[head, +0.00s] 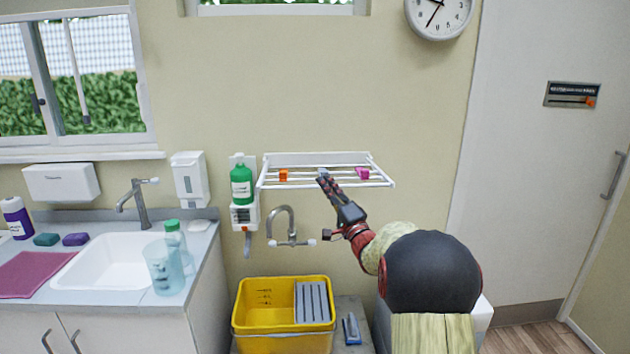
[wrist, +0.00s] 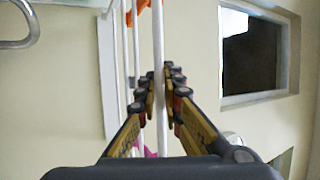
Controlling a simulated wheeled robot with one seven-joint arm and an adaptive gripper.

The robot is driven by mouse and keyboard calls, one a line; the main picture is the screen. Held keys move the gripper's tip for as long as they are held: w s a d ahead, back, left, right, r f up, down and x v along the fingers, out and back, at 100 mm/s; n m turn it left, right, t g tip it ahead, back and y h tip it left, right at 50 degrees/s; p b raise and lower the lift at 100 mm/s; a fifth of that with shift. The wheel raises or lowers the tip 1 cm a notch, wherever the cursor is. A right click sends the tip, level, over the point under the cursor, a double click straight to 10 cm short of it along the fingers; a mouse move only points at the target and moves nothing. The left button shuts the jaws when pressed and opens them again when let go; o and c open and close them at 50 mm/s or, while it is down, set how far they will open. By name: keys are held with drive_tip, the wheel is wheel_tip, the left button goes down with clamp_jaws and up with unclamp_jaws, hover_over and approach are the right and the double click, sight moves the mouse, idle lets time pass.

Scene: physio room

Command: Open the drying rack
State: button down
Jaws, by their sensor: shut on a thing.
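The white drying rack (head: 375,184) is fixed to the wall above the tap. Its rails stand out from the wall, with an orange peg (head: 283,175) and a pink peg (head: 362,173) on them. My gripper (head: 323,177) is at the middle of the rack's front bar. In the wrist view, my gripper (wrist: 163,82) has its fingers on both sides of a white bar of the rack (wrist: 158,35) and is shut on it. The orange peg (wrist: 143,12) shows near the top there. My fingers hide part of the bar.
A green bottle (head: 241,184) stands on a wall holder left of the rack. Below are a wall tap (head: 287,225) and a yellow tub (head: 262,325) with a grey grille. A sink counter (head: 195,262) is at left, a door (head: 545,190) at right.

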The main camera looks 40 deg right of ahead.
drive_tip(key=shift+a+f+n+t+b, duration=0.15)
drive_tip(key=shift+f+n+t+b, duration=0.2)
drive_tip(key=shift+f, duration=0.35)
drive_tip(key=c, duration=2.2)
unclamp_jaws()
drive_tip(key=shift+s+r, duration=0.1)
drive_tip(key=shift+s, duration=0.1)
drive_tip(key=shift+o, duration=1.4)
drive_tip(key=v, duration=1.2)
